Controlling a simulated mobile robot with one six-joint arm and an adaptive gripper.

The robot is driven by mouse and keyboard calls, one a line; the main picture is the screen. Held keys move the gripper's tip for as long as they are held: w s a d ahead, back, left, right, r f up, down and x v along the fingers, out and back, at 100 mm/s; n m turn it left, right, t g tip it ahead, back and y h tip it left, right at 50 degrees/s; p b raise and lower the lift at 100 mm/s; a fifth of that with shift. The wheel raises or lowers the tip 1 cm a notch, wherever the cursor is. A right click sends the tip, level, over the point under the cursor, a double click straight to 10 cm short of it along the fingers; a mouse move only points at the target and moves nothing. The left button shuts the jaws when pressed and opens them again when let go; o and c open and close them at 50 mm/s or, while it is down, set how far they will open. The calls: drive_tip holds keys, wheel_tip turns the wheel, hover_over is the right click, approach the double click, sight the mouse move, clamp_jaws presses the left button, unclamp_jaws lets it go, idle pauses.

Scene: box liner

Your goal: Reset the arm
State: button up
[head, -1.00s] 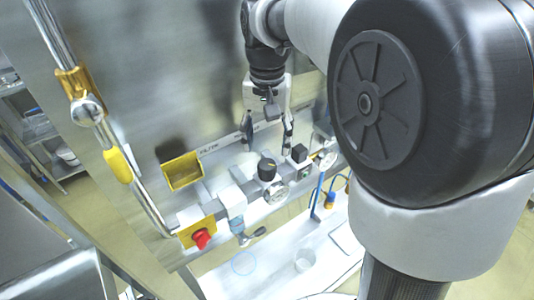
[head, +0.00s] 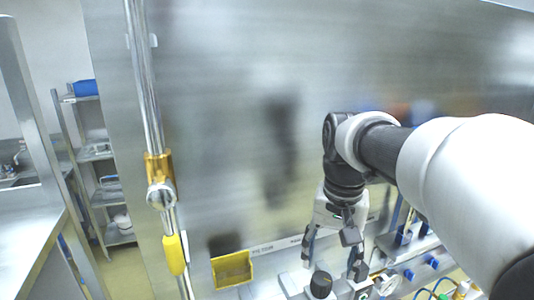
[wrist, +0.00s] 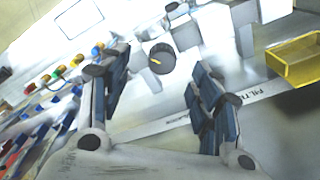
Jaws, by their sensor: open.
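My gripper (head: 333,252) hangs in front of the large metal panel (head: 230,110) in the head view, fingers pointing down. Its two fingers are apart and nothing is between them. In the wrist view my gripper (wrist: 158,95) is also open and empty, with a black round knob (wrist: 162,58) beyond the fingertips. The knob also shows below the gripper in the head view (head: 320,284). My arm reaches in from the right.
A yellow open box (head: 232,269) is fixed low on the panel, left of my gripper. A vertical metal rail (head: 146,80) with a yellow handle (head: 174,254) runs at the left. A round gauge (head: 386,283) sits right of the knob. Shelves (head: 97,155) stand far left.

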drive_tip(key=s+f+n+t+b, duration=0.2)
drive_tip(key=s+f+b, duration=0.7)
drive_tip(key=f, duration=0.3)
drive_tip(key=s+f+n+t+b, duration=0.2)
drive_tip(key=s+f+b, duration=0.7)
drive_tip(key=f, duration=0.3)
drive_tip(key=shift+s+f, duration=0.3)
drive_tip(key=shift+f, duration=0.05)
drive_tip(key=shift+c, duration=0.3)
idle(1.3)
